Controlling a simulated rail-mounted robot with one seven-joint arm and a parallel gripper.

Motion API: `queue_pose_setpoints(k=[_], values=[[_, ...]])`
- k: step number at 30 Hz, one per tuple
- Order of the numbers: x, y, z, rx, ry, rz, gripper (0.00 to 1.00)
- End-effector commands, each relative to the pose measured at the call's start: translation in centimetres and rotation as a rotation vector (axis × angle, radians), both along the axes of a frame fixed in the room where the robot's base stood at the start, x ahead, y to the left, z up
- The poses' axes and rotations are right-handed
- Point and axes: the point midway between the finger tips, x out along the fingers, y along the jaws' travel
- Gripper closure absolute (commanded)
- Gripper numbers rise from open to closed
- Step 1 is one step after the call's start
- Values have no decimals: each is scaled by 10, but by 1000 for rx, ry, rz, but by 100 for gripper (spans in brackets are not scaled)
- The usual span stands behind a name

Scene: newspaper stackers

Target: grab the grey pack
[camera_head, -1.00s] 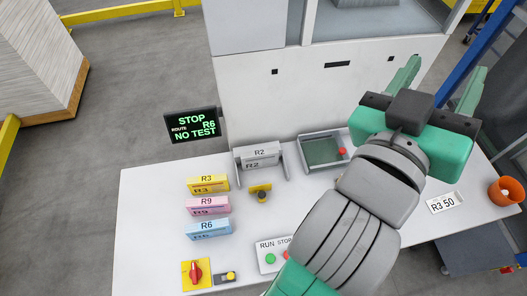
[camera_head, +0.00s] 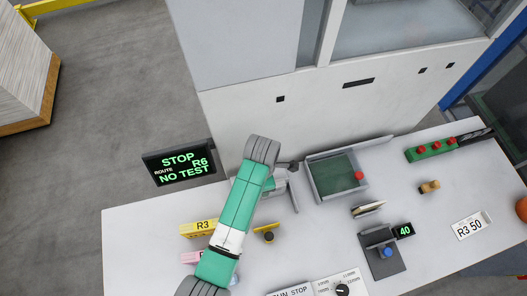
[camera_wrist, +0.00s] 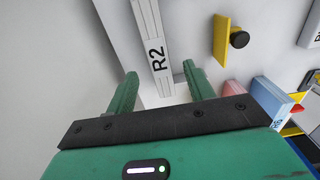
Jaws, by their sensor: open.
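The grey pack (camera_wrist: 150,35), marked R2, shows in the wrist view as a long pale bar running up from between my fingers. My gripper (camera_wrist: 162,84) is open, with one green finger on each side of the pack's lower end. The fingers look apart from the pack; I cannot tell how far above it they are.
A yellow pack R3 (camera_head: 200,228) and a pink pack (camera_head: 193,258) stand left of my arm. A yellow bracket with a black knob (camera_wrist: 238,39) is close to the right. A green-floored tray (camera_head: 335,178) and the cabinet wall (camera_head: 330,105) are nearby.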

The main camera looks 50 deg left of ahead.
Motion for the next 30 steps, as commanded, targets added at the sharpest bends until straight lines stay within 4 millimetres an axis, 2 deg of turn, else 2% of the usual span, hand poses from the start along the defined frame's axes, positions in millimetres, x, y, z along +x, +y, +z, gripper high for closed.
queue_pose_setpoints(k=[5,12,20,21,29,30], values=[[0,0,-12,0,0,-1,47],[2,-1,-52,0,-1,-2,47],[3,-2,-59,2,-3,-3,47],[3,-2,-59,2,-3,-3,49],[3,-2,-58,2,-3,-3,100],[3,-2,-58,1,-4,-3,100]])
